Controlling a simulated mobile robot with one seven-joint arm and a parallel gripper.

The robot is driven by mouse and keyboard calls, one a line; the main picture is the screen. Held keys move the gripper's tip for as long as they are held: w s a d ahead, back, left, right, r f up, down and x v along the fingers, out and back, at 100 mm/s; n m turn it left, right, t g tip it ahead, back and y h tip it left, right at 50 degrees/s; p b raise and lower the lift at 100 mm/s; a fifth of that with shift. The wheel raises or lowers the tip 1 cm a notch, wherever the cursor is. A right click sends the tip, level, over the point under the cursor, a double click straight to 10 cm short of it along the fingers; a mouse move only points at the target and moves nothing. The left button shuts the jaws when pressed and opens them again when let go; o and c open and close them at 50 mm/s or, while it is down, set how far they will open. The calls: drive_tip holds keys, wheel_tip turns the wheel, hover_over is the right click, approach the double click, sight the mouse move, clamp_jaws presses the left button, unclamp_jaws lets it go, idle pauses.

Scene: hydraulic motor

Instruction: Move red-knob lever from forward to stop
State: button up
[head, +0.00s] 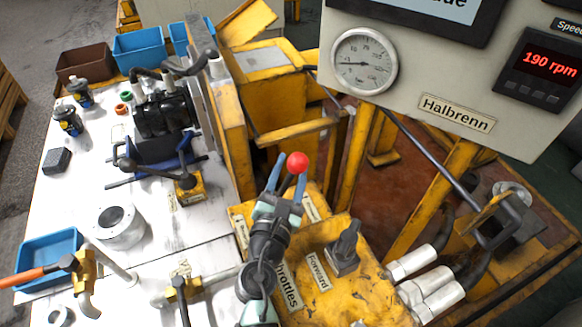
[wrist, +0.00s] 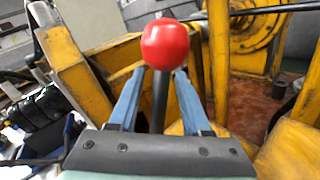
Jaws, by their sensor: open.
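The red-knob lever (head: 297,163) rises from the yellow control box, its round red knob on top of a dark shaft. In the wrist view the red knob (wrist: 165,44) stands just beyond my fingertips, with the dark shaft below it between the blue fingers. My gripper (head: 286,192) is open, its two blue fingers pointing at the lever. In the wrist view my gripper (wrist: 155,75) has one finger on each side of the shaft, with gaps showing. A "Forward" label (head: 317,271) is on the box. The lever's base is hidden behind my gripper.
A black lever (head: 345,248) stands on the yellow box, right of my arm. White cylinders (head: 425,280) lie further right. A grey panel (head: 440,90) with a gauge (head: 364,61) and a display reading 190 rpm (head: 548,65) hangs above. A white workbench (head: 60,215) is left.

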clamp_jaws()
idle(0.3)
idle(1.2)
